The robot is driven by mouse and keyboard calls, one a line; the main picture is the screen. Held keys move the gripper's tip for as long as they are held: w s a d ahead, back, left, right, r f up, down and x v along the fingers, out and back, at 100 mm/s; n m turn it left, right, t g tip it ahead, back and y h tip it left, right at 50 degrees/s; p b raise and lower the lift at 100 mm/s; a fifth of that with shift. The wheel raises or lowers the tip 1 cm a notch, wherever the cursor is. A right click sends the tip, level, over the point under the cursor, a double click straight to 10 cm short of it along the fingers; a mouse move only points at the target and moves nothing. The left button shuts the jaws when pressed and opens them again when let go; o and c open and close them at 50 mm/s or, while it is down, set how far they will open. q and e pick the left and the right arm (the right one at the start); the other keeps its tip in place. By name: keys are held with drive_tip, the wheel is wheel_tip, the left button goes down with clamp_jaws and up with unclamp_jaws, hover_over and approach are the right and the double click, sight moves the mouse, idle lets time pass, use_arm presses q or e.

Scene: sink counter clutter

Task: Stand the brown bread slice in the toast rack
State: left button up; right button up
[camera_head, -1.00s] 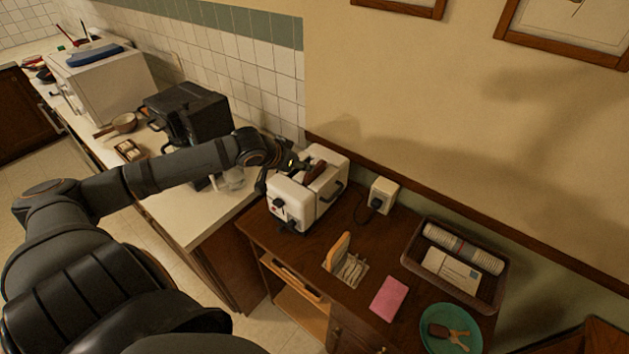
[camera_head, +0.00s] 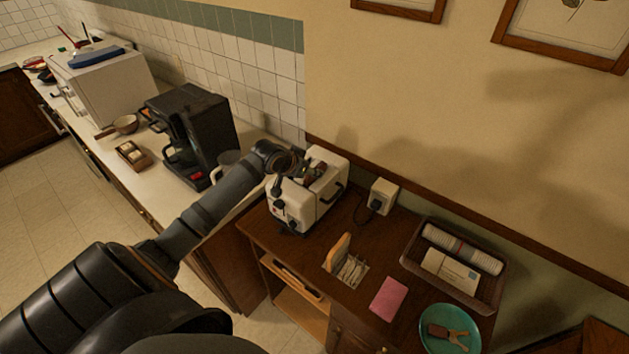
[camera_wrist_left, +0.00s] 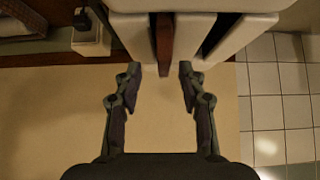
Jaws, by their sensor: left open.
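The brown bread slice (camera_wrist_left: 165,38) stands upright in one slot of the white toaster (camera_head: 303,203), with its top showing. In the head view the brown slice is largely covered by my wrist. My left gripper (camera_wrist_left: 161,78) is open and empty. In the left wrist view its two fingertips lie on either side of the slice's line, just short of its end, with no contact visible. The toast rack (camera_head: 352,271) stands on the wooden sideboard in front of the toaster, with a pale bread slice (camera_head: 338,251) upright at its left end. My right gripper is not in view.
A wall socket with a plug (camera_head: 383,197) is right of the toaster. A pink cloth (camera_head: 389,298), a teal plate (camera_head: 432,316) and a wicker basket (camera_head: 409,262) lie further right. A black coffee machine (camera_head: 205,125) stands left on the white counter.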

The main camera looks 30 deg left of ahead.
use_arm(q)
drive_tip(key=x, duration=0.2)
drive_tip(key=shift+w+f+p, duration=0.1)
drive_tip(key=shift+w+p, duration=0.2)
drive_tip(key=shift+p, duration=0.05)
drive_tip(key=shift+w+f, duration=0.3)
drive_tip(key=shift+f, duration=0.1)
drive_tip(key=shift+s, duration=0.15)
drive_tip(key=c, duration=0.4)
clamp_jaws()
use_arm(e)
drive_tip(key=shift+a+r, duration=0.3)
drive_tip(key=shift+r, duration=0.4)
use_arm(q)
wheel_tip(320, 180, up, 9)
drive_tip(key=b, duration=0.3)
drive_tip(key=shift+r+b, duration=0.15)
drive_tip(key=shift+b, duration=0.2)
drive_tip(key=shift+r, duration=0.4)
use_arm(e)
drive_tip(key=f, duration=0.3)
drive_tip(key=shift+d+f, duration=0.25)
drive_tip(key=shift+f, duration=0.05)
